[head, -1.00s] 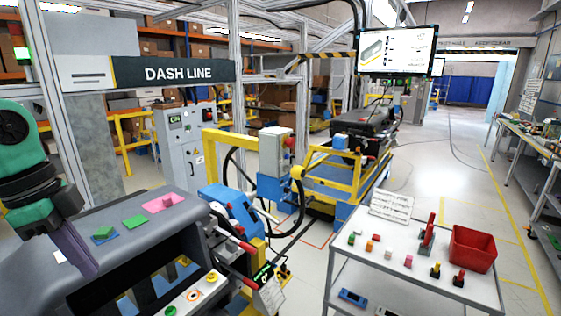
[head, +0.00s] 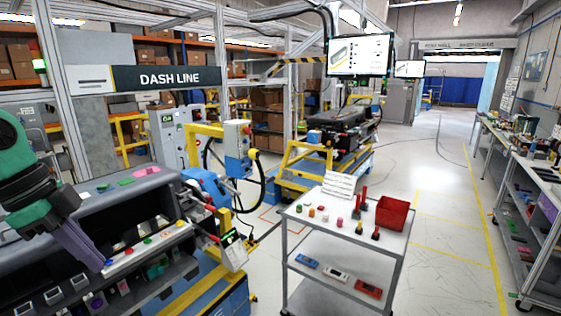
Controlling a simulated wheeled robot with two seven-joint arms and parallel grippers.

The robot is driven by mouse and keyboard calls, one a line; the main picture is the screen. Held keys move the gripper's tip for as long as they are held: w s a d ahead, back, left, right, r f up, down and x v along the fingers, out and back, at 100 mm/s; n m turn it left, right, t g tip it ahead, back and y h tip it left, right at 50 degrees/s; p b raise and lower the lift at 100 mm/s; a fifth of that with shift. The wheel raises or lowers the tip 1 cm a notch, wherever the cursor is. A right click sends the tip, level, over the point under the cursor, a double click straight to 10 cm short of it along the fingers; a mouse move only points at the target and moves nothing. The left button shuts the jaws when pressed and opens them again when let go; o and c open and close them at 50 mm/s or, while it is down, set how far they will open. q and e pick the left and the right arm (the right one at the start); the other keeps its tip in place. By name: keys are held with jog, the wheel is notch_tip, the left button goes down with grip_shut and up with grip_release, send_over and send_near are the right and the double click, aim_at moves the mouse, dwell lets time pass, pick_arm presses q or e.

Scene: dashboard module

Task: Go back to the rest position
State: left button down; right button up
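My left gripper (head: 92,258) hangs in from the left, pointing down, in front of the dark dashboard module (head: 135,200). Its purple fingers overlap in this view, so I cannot tell whether they are open or shut, and nothing is clearly seen held. A light strip with coloured buttons (head: 150,243) lies just right of the fingertips. A pink pad (head: 147,171), a green pad (head: 125,181) and a small green-and-blue piece (head: 103,187) lie on the module's top. My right gripper is out of view.
A grey cart (head: 345,238) stands right of the module, with coloured pieces, a red bin (head: 392,213) and several small devices on its lower shelf. A workbench (head: 535,175) runs along the right wall. The floor (head: 440,240) between cart and bench is clear.

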pick_arm(q)
jog(key=w+a+f+n+t+h+b, duration=0.25)
jog(key=w+a+f+t+h, duration=0.25)
jog(key=w+a+f+t, duration=0.6)
jog(key=s+a+f+n+y+b, duration=0.1)
jog(key=a+f+n+y+b, duration=0.2)
jog(key=a+f, duration=0.8)
jog(key=s+a+f+n+y, duration=0.1)
jog(key=a+f+n+y, duration=0.25)
jog(key=f, duration=1.45)
jog(key=s+d+f+n+g+y+b, duration=0.1)
jog(key=s+d+f+g, duration=0.1)
jog(key=s+f, duration=0.5)
jog(key=s+d+f+n+g+y, duration=0.1)
jog(key=s+d+f, duration=0.2)
jog(key=f, duration=0.8)
jog(key=s+d+f+n+g+y+b, duration=0.1)
jog(key=s+d+f+g+y, duration=0.1)
jog(key=s+f, duration=0.5)
jog(key=s+d+f+m+g+h+b, duration=0.1)
jog(key=s+d+f+g, duration=0.5)
jog(key=s+d+f, duration=1.2)
jog(key=s+d+h, duration=0.1)
jog(key=d, duration=0.2)
jog(key=shift+s+d+g+b, duration=0.35)
jog(key=shift+s+d+g, duration=0.05)
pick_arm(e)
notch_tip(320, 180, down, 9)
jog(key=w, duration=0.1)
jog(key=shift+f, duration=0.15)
